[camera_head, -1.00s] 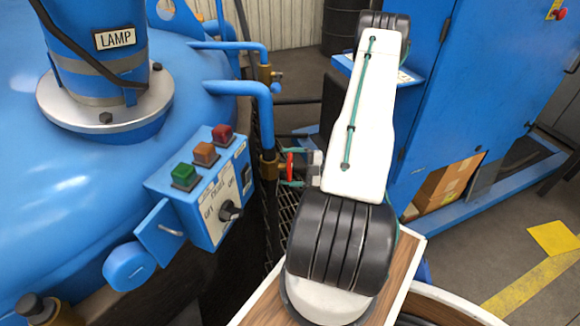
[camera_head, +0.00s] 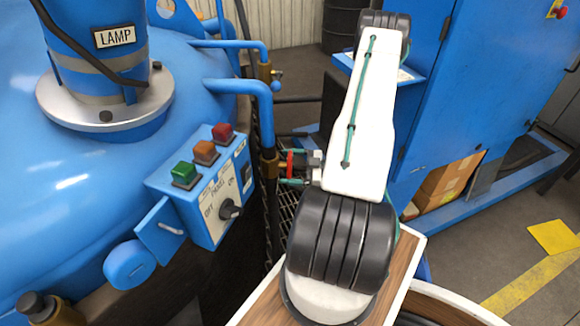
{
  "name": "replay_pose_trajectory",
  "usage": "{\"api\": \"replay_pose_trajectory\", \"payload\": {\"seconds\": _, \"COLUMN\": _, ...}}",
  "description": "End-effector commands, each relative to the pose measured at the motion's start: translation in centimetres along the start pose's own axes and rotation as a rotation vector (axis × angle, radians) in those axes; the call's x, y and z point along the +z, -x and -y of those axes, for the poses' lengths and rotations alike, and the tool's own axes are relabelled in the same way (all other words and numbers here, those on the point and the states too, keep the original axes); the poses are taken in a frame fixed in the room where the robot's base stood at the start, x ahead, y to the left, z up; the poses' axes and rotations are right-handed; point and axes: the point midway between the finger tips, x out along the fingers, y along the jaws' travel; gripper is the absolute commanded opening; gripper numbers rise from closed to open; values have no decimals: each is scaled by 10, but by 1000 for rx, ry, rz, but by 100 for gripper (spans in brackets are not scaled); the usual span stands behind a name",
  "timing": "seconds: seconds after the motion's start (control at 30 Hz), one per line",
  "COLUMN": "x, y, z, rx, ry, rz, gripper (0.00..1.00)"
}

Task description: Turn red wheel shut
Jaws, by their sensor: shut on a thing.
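The red wheel (camera_head: 290,163) sits on a brass valve (camera_head: 269,164) on the blue pipe, right of the control box. It is small and shows nearly edge-on as a thin upright red strip. My gripper (camera_head: 291,166) comes from the right and is shut on the wheel. One teal-tipped finger shows above the red strip and one below it. My white arm link hides part of the space behind the gripper. How far the wheel is turned cannot be read.
The control box (camera_head: 205,190) with green, orange and red buttons stands left of the valve. A second brass valve (camera_head: 265,73) is on the upper pipe. The blue tank (camera_head: 60,180) fills the left and a blue cabinet (camera_head: 460,90) stands at right.

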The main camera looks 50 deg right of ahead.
Motion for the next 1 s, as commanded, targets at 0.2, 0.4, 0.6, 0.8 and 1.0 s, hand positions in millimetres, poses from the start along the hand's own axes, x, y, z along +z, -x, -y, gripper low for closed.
{"api": "replay_pose_trajectory", "payload": {"seconds": 0.2, "x": 1, "y": 1, "z": 0, "rx": 2, "ry": -16, "rz": 4, "gripper": 67}}
{"api": "replay_pose_trajectory", "payload": {"seconds": 0.4, "x": 1, "y": 1, "z": 0, "rx": 2, "ry": -17, "rz": 3, "gripper": 67}}
{"api": "replay_pose_trajectory", "payload": {"seconds": 0.6, "x": 1, "y": 1, "z": 0, "rx": 1, "ry": -16, "rz": 2, "gripper": 100}}
{"api": "replay_pose_trajectory", "payload": {"seconds": 0.8, "x": 0, "y": 2, "z": 0, "rx": 0, "ry": -16, "rz": 1, "gripper": 100}}
{"api": "replay_pose_trajectory", "payload": {"seconds": 1.0, "x": 1, "y": 29, "z": 0, "rx": 4, "ry": -15, "rz": 3, "gripper": 100}}
